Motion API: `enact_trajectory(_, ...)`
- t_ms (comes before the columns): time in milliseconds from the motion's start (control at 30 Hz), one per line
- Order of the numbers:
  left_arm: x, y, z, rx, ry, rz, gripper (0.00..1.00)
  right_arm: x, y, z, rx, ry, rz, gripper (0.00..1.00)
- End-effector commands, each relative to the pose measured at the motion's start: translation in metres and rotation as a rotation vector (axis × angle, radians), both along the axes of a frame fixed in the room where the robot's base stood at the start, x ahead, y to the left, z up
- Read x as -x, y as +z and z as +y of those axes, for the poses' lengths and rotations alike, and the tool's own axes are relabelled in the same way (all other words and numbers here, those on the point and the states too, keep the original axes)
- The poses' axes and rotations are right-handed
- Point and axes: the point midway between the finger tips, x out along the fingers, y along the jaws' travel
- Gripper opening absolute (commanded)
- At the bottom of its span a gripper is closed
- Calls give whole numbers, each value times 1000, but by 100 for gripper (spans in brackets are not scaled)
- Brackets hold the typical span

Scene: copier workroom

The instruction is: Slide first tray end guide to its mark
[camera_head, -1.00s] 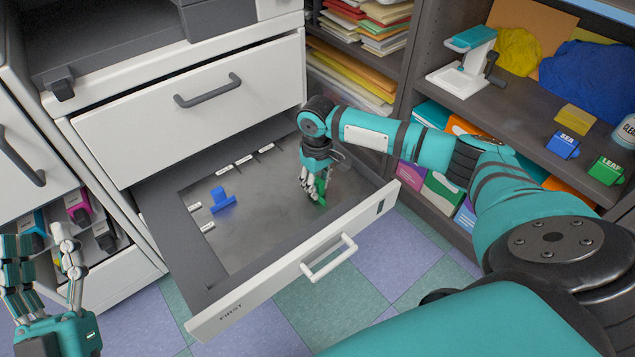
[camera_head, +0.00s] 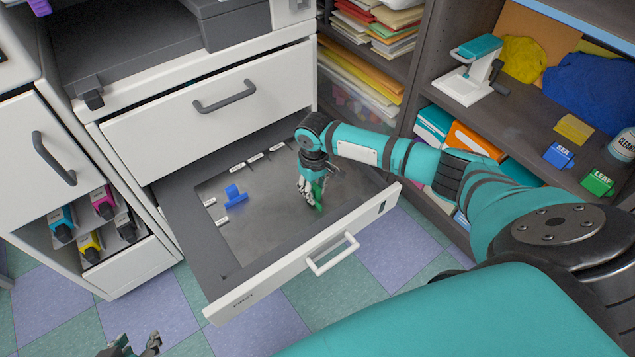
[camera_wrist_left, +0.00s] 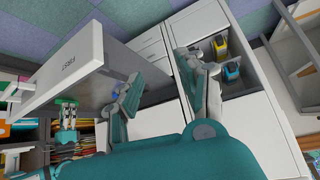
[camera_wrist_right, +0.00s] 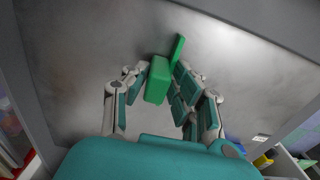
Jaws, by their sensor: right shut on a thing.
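The first tray (camera_head: 262,283) is pulled out, with "FIRST" on its front. Inside it a green guide (camera_head: 319,192) stands toward the right side. My right gripper (camera_head: 311,195) is down in the tray, shut on the green guide; the right wrist view shows the green guide (camera_wrist_right: 158,80) between its fingers. A blue guide (camera_head: 236,197) stands at the tray's left side, close to small white labels. More white labels run along the back edge. My left gripper (camera_head: 135,345) is at the bottom edge of the head view; in the left wrist view (camera_wrist_left: 165,95) its fingers are spread and empty.
A closed white drawer (camera_head: 215,100) is above the tray. Ink cartridges (camera_head: 95,225) sit in an open cabinet at left. A shelf unit at right holds a teal-and-white device (camera_head: 470,70), bottles and boxes. The tray's middle is clear.

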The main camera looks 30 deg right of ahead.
Motion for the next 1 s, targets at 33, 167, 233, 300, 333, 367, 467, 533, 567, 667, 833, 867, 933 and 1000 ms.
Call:
enact_trajectory(33, 13, -1, 5, -15, 6, 70, 40, 0, 5, 4, -4, 2, -2, 0)
enact_trajectory(167, 45, -12, 15, -49, 19, 233, 40, 2, 4, 7, -3, 2, 0, 0)
enact_trajectory(233, 59, -15, 19, -63, 24, 297, 40, 2, 3, 9, -3, 2, 1, 0)
enact_trajectory(300, 69, -17, 22, -71, 28, 343, 40, 3, 3, 9, -3, 3, 2, 0)
enact_trajectory(333, 72, -18, 23, -75, 29, 357, 40, 3, 2, 10, -3, 3, 2, 0)
enact_trajectory(367, 74, -19, 23, -76, 30, 367, 40, 3, 2, 10, -3, 3, 2, 0)
enact_trajectory(467, 77, -20, 24, -80, 31, 383, 40, 4, 1, 10, -2, 3, 3, 0)
enact_trajectory(533, 77, -20, 24, -80, 31, 383, 40, 4, 1, 10, -2, 3, 4, 0)
enact_trajectory(567, 77, -20, 24, -80, 31, 383, 40, 4, 1, 10, -2, 3, 4, 0)
enact_trajectory(667, 77, -20, 24, -80, 31, 382, 40, 4, 0, 9, -1, 2, 5, 0)
enact_trajectory(833, 77, -20, 24, -80, 31, 381, 40, 4, 0, 9, 0, 2, 5, 42)
enact_trajectory(867, 77, -20, 24, -80, 31, 381, 40, 4, 0, 9, 0, 2, 5, 42)
enact_trajectory(933, 77, -20, 24, -80, 31, 381, 40, 4, 0, 9, 0, 2, 5, 42)
enact_trajectory(1000, 77, -20, 24, -79, 31, 380, 40, 4, 0, 9, 0, 2, 5, 42)
